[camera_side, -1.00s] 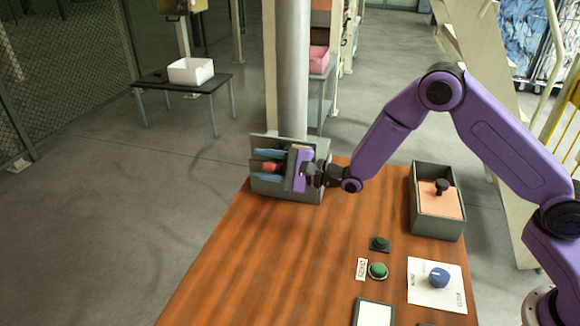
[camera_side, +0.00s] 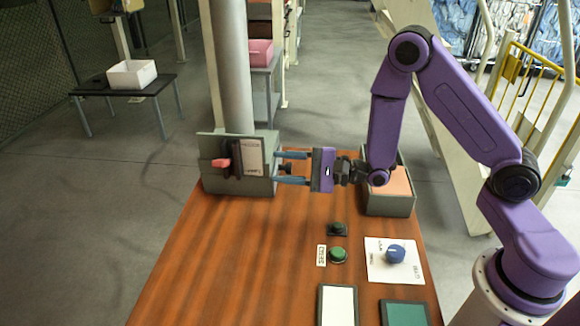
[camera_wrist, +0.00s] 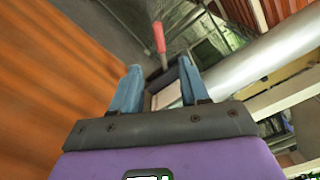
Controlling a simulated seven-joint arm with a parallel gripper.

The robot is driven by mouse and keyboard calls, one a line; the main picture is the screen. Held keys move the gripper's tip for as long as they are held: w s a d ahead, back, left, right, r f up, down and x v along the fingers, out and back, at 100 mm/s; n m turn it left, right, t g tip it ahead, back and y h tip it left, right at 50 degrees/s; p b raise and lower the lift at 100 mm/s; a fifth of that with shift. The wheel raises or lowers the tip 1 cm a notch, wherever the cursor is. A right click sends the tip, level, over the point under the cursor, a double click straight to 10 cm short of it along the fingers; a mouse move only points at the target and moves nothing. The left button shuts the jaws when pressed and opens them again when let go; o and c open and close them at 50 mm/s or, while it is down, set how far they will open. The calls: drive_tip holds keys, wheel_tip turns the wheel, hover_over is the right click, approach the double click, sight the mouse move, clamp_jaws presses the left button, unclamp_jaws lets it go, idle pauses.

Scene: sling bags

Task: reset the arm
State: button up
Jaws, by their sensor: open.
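My gripper (camera_side: 278,168) is open, its two blue fingers pointing left with clear space between them. In the side view it is just right of a grey-green panel fixture (camera_side: 208,146) at the table's far end. The fixture carries a red handle (camera_side: 221,163) on a dark mount and a pale labelled plate (camera_side: 250,157). In the wrist view, my gripper (camera_wrist: 160,64) shows both fingers spread, with the red handle (camera_wrist: 158,37) beyond the tips and not held.
The wooden table (camera_side: 230,255) has a clear left half. A grey box (camera_side: 390,205) with a pinkish inside is behind my arm. Nearer are a green button (camera_side: 338,255), a blue knob (camera_side: 395,253), a white-faced pad (camera_side: 338,305) and a green-faced pad (camera_side: 405,313). A grey post (camera_side: 230,70) stands behind the fixture.

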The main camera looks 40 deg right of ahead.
drive_tip(key=shift+s+d, duration=0.3)
drive_tip(key=s+a+n+g+h, duration=0.2)
drive_tip(key=s+n+g+h, duration=0.45)
drive_tip(key=s+n, duration=0.65)
drive_tip(key=s+d+r+n+g+h, duration=0.2)
drive_tip(key=s+d+n+g+h, duration=0.1)
drive_tip(key=s+d+n, duration=0.2)
drive_tip(key=s+d+r+n+g+h, duration=0.2)
drive_tip(key=s+d+n, duration=0.4)
drive_tip(key=s+n, duration=0.3)
drive_tip(key=s+g+h, duration=0.1)
drive_tip(key=s, duration=0.2)
drive_tip(key=shift+d+n, duration=0.15)
drive_tip(key=shift+n, duration=0.25)
drive_tip(key=shift+s, duration=0.1)
